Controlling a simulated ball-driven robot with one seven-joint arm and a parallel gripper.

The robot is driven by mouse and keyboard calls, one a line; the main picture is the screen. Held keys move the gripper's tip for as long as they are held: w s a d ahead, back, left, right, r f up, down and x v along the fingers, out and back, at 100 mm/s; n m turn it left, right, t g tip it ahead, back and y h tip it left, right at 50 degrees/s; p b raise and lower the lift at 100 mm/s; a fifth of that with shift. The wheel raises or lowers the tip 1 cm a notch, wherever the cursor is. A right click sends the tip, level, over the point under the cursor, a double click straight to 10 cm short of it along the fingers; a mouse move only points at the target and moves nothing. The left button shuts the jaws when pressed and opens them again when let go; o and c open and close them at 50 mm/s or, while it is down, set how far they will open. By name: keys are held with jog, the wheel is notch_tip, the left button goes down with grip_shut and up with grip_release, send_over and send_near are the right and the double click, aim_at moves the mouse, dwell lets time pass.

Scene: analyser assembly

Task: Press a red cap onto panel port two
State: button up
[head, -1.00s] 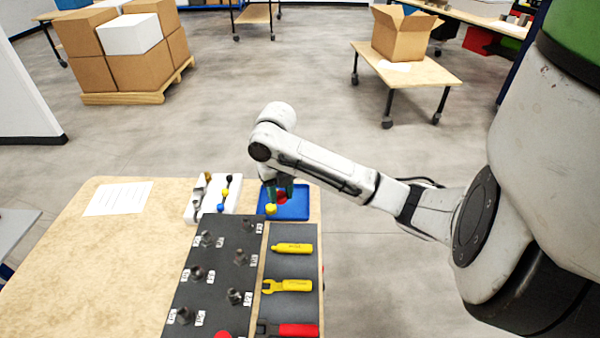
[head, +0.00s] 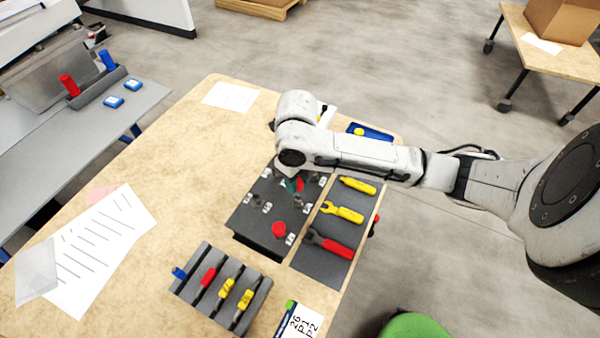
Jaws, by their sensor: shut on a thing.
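The dark port panel (head: 249,221) lies on the table with several ports and small white labels too small to read. My gripper (head: 291,184) is over the far part of the panel, shut on a red cap (head: 300,184). The arm hides much of the gripper and the far ports. I cannot tell whether the cap touches a port. A second red cap (head: 279,229) sits at the panel's near right part. The blue tray (head: 378,134) is behind my arm, with a yellow cap (head: 359,131) in it.
Right of the panel, a dark mat (head: 318,262) holds yellow tools and a red-handled tool (head: 330,243). A grey rack (head: 222,285) with coloured tools stands nearer. Papers (head: 90,238) lie at left. The table (head: 180,160) is clear left of the panel.

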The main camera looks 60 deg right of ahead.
aim_at(298, 195)
jog(key=shift+f+b, duration=1.6)
jog(key=shift+f, duration=0.95)
jog(key=shift+f+b, duration=0.2)
jog(key=shift+b, duration=0.3)
jog(key=shift+f+b, duration=0.85)
jog(key=shift+f, duration=0.15)
jog(key=o, duration=1.1)
jog(key=shift+r, duration=0.1)
notch_tip(298, 195, up, 11)
jog(key=shift+f+b, duration=0.2)
jog(key=shift+b, duration=0.2)
jog(key=shift+s, duration=0.1)
